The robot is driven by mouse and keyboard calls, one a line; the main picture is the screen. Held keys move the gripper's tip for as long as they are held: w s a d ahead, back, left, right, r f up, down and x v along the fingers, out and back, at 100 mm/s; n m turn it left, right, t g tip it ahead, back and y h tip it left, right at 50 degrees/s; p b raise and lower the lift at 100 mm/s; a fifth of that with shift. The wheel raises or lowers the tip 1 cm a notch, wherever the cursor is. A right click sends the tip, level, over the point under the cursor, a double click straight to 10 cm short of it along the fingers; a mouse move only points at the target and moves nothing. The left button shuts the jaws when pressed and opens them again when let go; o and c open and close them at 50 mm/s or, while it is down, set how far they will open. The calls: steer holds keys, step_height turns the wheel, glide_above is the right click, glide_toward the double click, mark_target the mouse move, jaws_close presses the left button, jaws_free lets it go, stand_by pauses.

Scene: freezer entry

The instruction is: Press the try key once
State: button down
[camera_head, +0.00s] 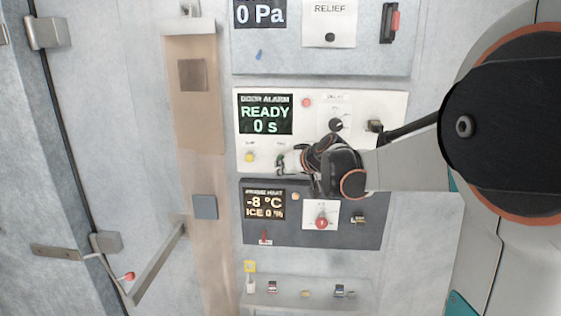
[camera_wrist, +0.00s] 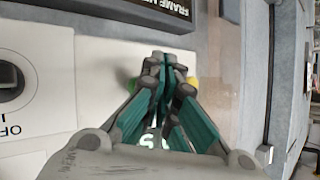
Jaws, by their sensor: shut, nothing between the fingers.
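The door alarm panel (camera_head: 318,103) is white, with a dark display (camera_head: 265,114) reading READY and 0 s. A yellow round key (camera_head: 249,157) sits below the display; yellow also shows beside my fingers in the wrist view (camera_wrist: 194,82). My gripper (camera_head: 281,164) is shut and empty, with its fingertips at the panel's lower part, right of the yellow key. No try label is readable.
A red lamp (camera_head: 306,102) and a black knob (camera_head: 336,125) are on the same panel. The dark frame heat panel (camera_head: 374,226) is just below, with a red knob (camera_head: 321,222). A pressure panel (camera_head: 300,64) is above. A shelf (camera_head: 318,288) holds several small items.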

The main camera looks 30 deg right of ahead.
steer(key=shift+w, duration=0.1)
steer(key=shift+w+d, duration=0.25)
steer(key=shift+w, duration=0.05)
steer(key=shift+w+d, duration=0.3)
steer(key=shift+w, duration=0.1)
stand_by(1.0)
steer(key=shift+s+a, duration=0.55)
steer(key=shift+s, duration=0.25)
steer(key=shift+s+a, duration=0.7)
steer(key=shift+s, duration=0.35)
steer(key=shift+s+a, duration=0.7)
steer(key=shift+s, duration=0.3)
